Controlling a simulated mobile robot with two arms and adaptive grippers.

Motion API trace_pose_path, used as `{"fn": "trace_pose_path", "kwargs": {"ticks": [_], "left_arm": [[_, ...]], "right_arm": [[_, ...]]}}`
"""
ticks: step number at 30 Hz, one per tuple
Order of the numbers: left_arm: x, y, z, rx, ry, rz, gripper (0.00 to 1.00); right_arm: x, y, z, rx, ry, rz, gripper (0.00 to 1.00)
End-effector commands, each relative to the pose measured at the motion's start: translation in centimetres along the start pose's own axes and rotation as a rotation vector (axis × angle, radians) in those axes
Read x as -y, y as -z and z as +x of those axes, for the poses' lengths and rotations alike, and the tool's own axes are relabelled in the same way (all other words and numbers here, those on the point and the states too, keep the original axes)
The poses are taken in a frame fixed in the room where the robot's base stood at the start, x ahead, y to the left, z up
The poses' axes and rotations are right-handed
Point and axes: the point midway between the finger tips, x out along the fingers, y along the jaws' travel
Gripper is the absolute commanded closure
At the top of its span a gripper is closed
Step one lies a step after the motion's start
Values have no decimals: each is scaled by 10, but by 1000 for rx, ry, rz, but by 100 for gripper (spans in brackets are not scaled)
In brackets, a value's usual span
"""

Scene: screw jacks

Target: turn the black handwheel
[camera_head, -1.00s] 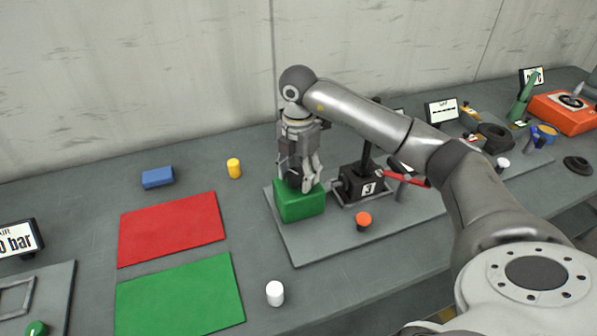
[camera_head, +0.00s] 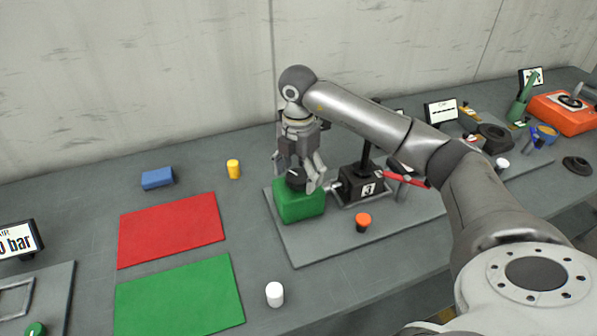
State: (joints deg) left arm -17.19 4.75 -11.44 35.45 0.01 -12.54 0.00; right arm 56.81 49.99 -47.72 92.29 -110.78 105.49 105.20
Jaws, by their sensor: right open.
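The black handwheel (camera_head: 296,179) sits on top of a green block-shaped housing (camera_head: 299,207), which stands on a grey base plate (camera_head: 300,253). My right gripper (camera_head: 299,180) points down over the handwheel with its fingers spread to either side of it. The fingers look open and apart from the wheel, though the far side of the wheel is partly hidden by them. A black jack body (camera_head: 361,186) with a number label stands right of the green housing. My left gripper is not in view.
An orange-topped button (camera_head: 363,221) stands on the plate in front. A red mat (camera_head: 171,228), green mat (camera_head: 180,295), blue block (camera_head: 157,178), yellow cylinder (camera_head: 234,169) and white cylinder (camera_head: 274,294) lie to the left. Other devices, including an orange box (camera_head: 560,112), stand at right.

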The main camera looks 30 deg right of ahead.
Motion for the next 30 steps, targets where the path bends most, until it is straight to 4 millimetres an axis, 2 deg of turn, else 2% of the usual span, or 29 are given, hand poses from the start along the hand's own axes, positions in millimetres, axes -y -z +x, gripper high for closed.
{"fn": "trace_pose_path", "kwargs": {"ticks": [5, 12, 16, 24, 30], "left_arm": [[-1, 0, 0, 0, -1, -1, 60], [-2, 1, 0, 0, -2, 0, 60], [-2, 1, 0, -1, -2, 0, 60], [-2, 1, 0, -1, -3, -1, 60], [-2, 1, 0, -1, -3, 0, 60]], "right_arm": [[-1, 0, -20, 1, -6, -1, 26], [-1, 0, -76, 1, -7, 0, 26], [-1, -1, -98, 3, -6, 1, 26], [0, -1, -117, 2, -3, 2, 26], [0, -1, -120, 0, -1, 2, 26]]}}
